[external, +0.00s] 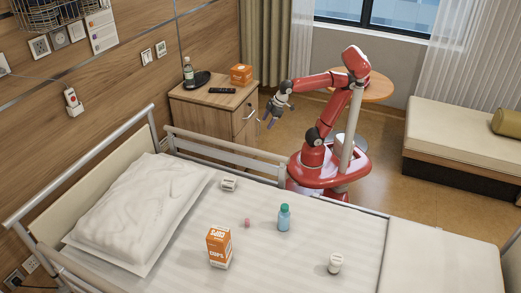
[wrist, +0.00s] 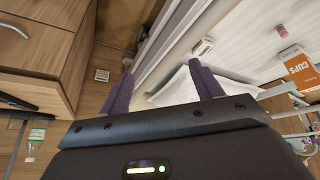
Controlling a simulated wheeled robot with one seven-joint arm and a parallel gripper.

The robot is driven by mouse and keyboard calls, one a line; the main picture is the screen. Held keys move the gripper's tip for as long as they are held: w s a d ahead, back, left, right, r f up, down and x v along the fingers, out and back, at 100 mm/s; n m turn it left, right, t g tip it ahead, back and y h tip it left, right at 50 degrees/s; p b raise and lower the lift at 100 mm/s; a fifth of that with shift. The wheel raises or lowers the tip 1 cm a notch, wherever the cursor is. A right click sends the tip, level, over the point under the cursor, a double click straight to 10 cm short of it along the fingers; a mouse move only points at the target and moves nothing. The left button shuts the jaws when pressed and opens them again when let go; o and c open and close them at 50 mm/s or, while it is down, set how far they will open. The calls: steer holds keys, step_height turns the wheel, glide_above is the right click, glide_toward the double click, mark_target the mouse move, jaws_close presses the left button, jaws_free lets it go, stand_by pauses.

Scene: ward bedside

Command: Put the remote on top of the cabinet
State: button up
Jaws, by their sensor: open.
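The remote (external: 222,90), a small dark flat bar, lies on top of the wooden cabinet (external: 192,97), near its front edge. In the wrist view the cabinet's drawer front (wrist: 35,55) fills the left side; I cannot make out the remote there. My gripper (external: 270,122) is open and empty, with its purple fingers pointing down. It is in the air to the right of the cabinet, between the cabinet and the bed rail, apart from the remote. The fingers also show in the wrist view (wrist: 162,75), with nothing between them.
A bottle (external: 188,71) on a black round base and an orange box (external: 241,74) also stand on the cabinet. The bed (external: 185,245) holds an orange cups box (external: 218,247), a blue bottle (external: 284,218) and a white jar (external: 335,263). The bed rail (external: 225,150) runs below my gripper.

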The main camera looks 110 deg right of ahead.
steer(key=s+a+f+y, duration=0.1)
steer(key=s+a+f, duration=0.2)
steer(key=s+f, duration=0.3)
steer(key=shift+s+a+f+n, duration=0.25)
steer(key=shift+a+f+n, duration=0.05)
steer(key=shift+a+f, duration=0.1)
